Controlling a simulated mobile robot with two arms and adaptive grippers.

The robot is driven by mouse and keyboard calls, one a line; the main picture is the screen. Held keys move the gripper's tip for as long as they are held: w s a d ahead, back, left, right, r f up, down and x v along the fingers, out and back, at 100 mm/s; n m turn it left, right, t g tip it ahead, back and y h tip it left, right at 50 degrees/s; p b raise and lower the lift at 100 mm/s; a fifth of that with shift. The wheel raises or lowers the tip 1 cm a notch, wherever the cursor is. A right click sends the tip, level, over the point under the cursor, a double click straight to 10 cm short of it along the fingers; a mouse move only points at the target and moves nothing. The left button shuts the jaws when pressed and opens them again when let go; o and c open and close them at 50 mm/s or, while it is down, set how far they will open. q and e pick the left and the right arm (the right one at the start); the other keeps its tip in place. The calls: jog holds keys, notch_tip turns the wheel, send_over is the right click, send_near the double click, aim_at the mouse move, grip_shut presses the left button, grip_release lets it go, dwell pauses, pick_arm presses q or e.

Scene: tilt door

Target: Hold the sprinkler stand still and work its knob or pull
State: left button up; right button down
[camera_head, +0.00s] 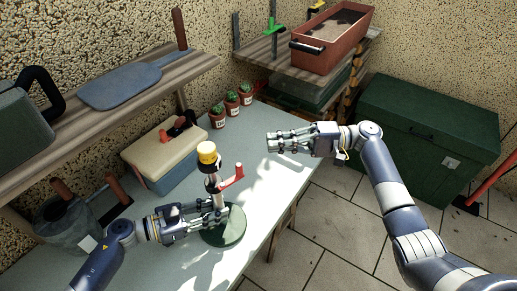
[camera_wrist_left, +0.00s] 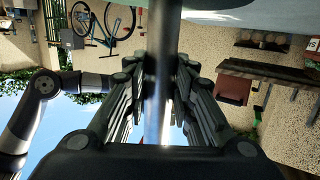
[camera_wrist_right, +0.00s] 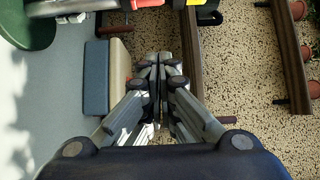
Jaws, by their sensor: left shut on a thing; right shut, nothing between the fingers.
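The sprinkler stand stands upright on the table, with a round dark green base (camera_head: 228,228), a metal post (camera_head: 213,181), a red lever handle (camera_head: 233,177) pointing right and a yellow top (camera_head: 207,153). My left gripper (camera_head: 218,214) is shut on the post, low down near the base; the post (camera_wrist_left: 163,60) also runs between its fingers in the left wrist view. My right gripper (camera_head: 270,141) is shut and empty, in the air right of the stand and apart from it. In the right wrist view the green base (camera_wrist_right: 25,22) and the red handle (camera_wrist_right: 147,3) show at the top left.
A cream and blue box (camera_head: 163,153) stands behind the stand. Several small potted cacti (camera_head: 232,104) line the table's back. A watering can (camera_head: 66,218) stands at the left. A wooden shelf (camera_head: 140,95) overhangs the left side. A green chest (camera_head: 425,135) stands on the floor at right.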

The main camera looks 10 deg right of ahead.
jog(key=s+a, duration=0.3)
jog(key=a, duration=0.5)
jog(key=shift+a, duration=0.2)
dwell(0.4)
